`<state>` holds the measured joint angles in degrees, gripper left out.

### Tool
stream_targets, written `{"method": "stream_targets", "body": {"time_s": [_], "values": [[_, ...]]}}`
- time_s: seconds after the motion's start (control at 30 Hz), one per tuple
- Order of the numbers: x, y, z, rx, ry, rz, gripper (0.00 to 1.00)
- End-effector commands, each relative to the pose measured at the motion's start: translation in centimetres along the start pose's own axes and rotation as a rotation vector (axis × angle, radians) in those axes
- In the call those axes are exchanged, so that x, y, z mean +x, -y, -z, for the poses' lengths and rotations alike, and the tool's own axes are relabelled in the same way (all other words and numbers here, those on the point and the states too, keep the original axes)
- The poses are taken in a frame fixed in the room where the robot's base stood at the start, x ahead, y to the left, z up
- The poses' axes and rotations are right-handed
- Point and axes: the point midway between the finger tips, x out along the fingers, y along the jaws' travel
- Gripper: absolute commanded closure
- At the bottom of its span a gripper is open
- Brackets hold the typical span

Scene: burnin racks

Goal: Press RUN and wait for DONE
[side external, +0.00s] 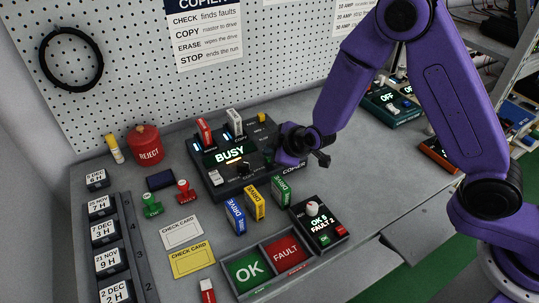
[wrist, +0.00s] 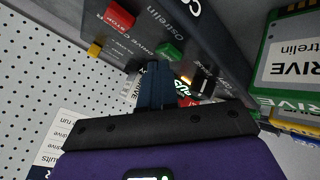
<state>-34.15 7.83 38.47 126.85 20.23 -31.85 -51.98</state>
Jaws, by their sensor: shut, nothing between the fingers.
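The dark copier (side external: 215,183) stands on the bench in front of the pegboard. Its screen (side external: 229,155) reads BUSY with an orange bar below. A red drive (side external: 204,131) and a white drive (side external: 234,122) stand upright in its top. My gripper (side external: 273,154) is at the copier's right side, fingers shut and empty. In the wrist view the shut fingers (wrist: 154,68) are close to a green button (wrist: 170,50); I cannot tell whether they touch it. A red STOP button (wrist: 120,18) is beside it. The RUN label is not readable, and the fingers partly cover the screen.
Blue, yellow and green drives (side external: 256,203) stand in front of the copier. OK and FAULT trays (side external: 262,289) and a counter box (side external: 320,224) are nearer. A red REJECT bin (side external: 146,145), stamps and check cards lie left. Bench right of the copier is mostly clear.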

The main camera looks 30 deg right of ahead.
Motion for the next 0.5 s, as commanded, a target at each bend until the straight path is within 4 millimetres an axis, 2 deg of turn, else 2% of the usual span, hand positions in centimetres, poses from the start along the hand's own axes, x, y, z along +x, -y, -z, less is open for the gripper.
{"method": "stream_targets", "body": {"time_s": [0.5], "values": [[-0.75,-0.52,0.5,0.0,0.0,0.0,1.0]]}}
